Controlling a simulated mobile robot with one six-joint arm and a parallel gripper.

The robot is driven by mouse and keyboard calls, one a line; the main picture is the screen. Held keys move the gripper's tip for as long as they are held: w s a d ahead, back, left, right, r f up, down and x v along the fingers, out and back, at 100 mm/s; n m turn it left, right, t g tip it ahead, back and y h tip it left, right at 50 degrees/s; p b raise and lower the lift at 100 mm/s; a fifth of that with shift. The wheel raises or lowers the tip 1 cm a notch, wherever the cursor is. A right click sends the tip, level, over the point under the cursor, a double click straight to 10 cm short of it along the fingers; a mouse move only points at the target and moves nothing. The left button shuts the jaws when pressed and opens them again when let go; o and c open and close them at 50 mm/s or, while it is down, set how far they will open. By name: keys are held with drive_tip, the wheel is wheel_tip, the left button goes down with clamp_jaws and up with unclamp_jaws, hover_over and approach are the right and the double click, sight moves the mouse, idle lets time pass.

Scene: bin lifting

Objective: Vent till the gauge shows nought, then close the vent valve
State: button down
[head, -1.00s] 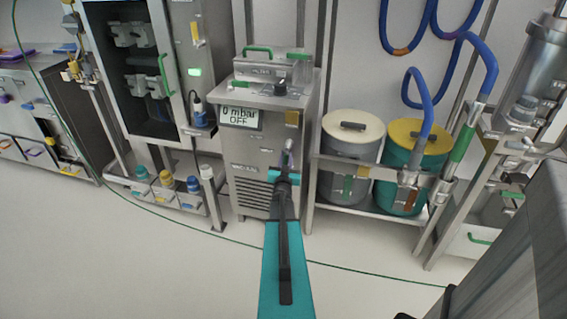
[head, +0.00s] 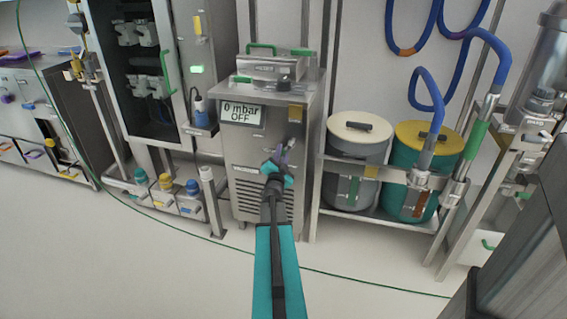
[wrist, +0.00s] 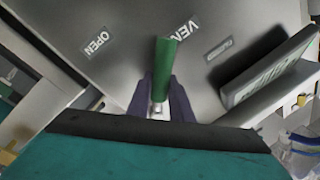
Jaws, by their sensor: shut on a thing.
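The gauge display (head: 241,113) on the front of the steel cabinet reads "0 mbar OFF" in the head view. In the wrist view the vent valve's green handle (wrist: 163,68) stands between my dark gripper fingers. My gripper (head: 281,152) is in front of the cabinet's upper right front, and it also shows in the wrist view (wrist: 160,103), shut on the handle. The handle's free end points up in the wrist view, between an "OPEN" label (wrist: 96,42) on the left and a partly hidden "VEN…" label (wrist: 187,26) on the right. In the head view my gripper hides most of the handle.
A shelf to the right holds a grey drum (head: 353,160) and a teal drum with a yellow lid (head: 420,140). A glass-fronted cabinet (head: 135,70) and several bottles stand to the left. The floor (head: 150,260) in front is clear, with a thin green line across it.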

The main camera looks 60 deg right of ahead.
drive_tip(key=m+b, duration=0.1)
drive_tip(key=m, duration=0.1)
drive_tip(key=r+m+b, duration=0.1)
drive_tip(key=m+g+h+b, duration=0.1)
drive_tip(key=m, duration=0.1)
drive_tip(key=shift+w+d+r+m, duration=0.1)
drive_tip(key=shift+w+r+m, duration=0.2)
drive_tip(key=shift+r, duration=0.1)
drive_tip(key=shift+w+r+m+g+h+b, duration=0.15)
drive_tip(key=shift+r+m+g+b, duration=0.35)
drive_tip(key=shift+m, duration=0.9)
drive_tip(key=shift+s+r+m+g+h+b, duration=0.1)
drive_tip(key=shift+r+m+g+h+b, duration=0.3)
drive_tip(key=shift+m, duration=1)
drive_tip(key=shift+r, duration=0.15)
drive_tip(key=c, duration=1.6)
unclamp_jaws()
drive_tip(key=shift+y, duration=0.25)
drive_tip(key=shift+w, duration=0.2)
drive_tip(key=shift+a, duration=0.3)
